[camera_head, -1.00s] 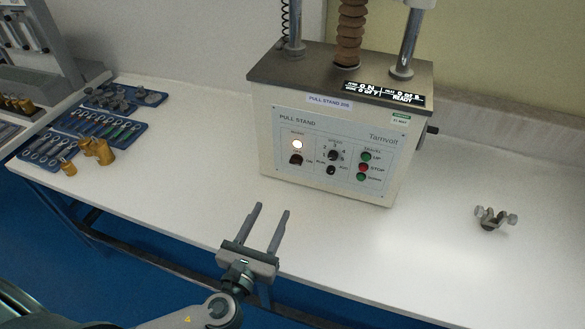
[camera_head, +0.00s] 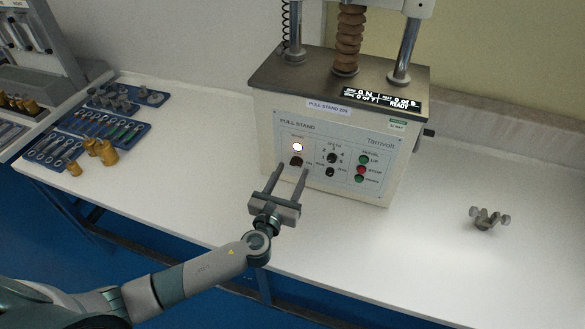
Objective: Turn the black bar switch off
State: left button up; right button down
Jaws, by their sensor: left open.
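The pull stand (camera_head: 270,110) is a cream machine with a dark top and a front control panel. The black bar switch (camera_head: 296,161) sits on the panel's left side, below a lit white lamp (camera_head: 298,147). The switch is small, and its exact angle is hard to read. My left gripper (camera_head: 289,178) is open and empty in front of the panel. Its two fingers point up toward the switch, with the tips just below it and to either side. I cannot tell whether they touch the panel. My right gripper is not in view.
A black knob (camera_head: 332,157) and a smaller one (camera_head: 329,171) lie right of the switch, then green and red buttons (camera_head: 361,170). A metal wing-shaped clamp (camera_head: 489,218) lies on the white bench at right. Blue trays (camera_head: 125,130) and brass weights (camera_head: 108,155) are at left.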

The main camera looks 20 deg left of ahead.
pick_arm(q)
jog(key=shift+w, duration=0.9)
jog(key=c, duration=1)
jog(key=shift+c, duration=0.2)
